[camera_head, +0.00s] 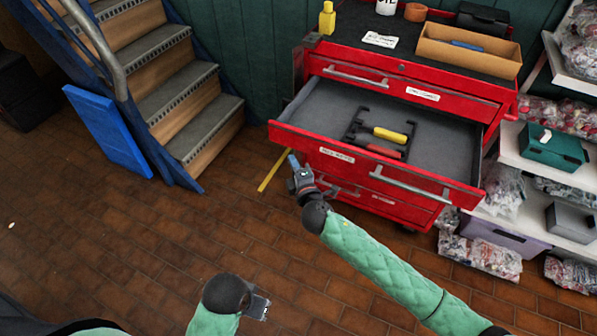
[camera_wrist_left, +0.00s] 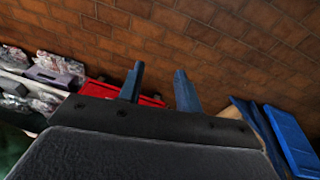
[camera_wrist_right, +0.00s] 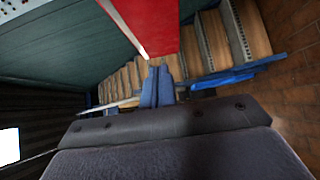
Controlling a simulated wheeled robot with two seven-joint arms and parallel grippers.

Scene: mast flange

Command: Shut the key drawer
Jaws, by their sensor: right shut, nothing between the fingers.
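A red tool cabinet (camera_head: 311,72) stands at the back right with one drawer (camera_head: 290,133) pulled far out. The drawer's label is too small to read, so I cannot tell its name. Inside lie a yellow-handled tool (camera_head: 390,135) and a red-handled tool (camera_head: 384,151) with black parts. My right gripper (camera_head: 293,161) is shut and empty, near the left end of the drawer's front. Its closed fingers show in the right wrist view (camera_wrist_right: 158,87), close to a red panel; I cannot tell whether they touch. My left gripper (camera_head: 262,308) is low over the floor, open and empty.
A wooden staircase (camera_head: 180,100) with blue sides and a leaning blue panel (camera_head: 108,130) stand at the left. Shelves (camera_head: 548,160) with bagged goods flank the cabinet's right. An open cardboard box (camera_head: 470,55) sits on the cabinet top. The tiled floor in front is clear.

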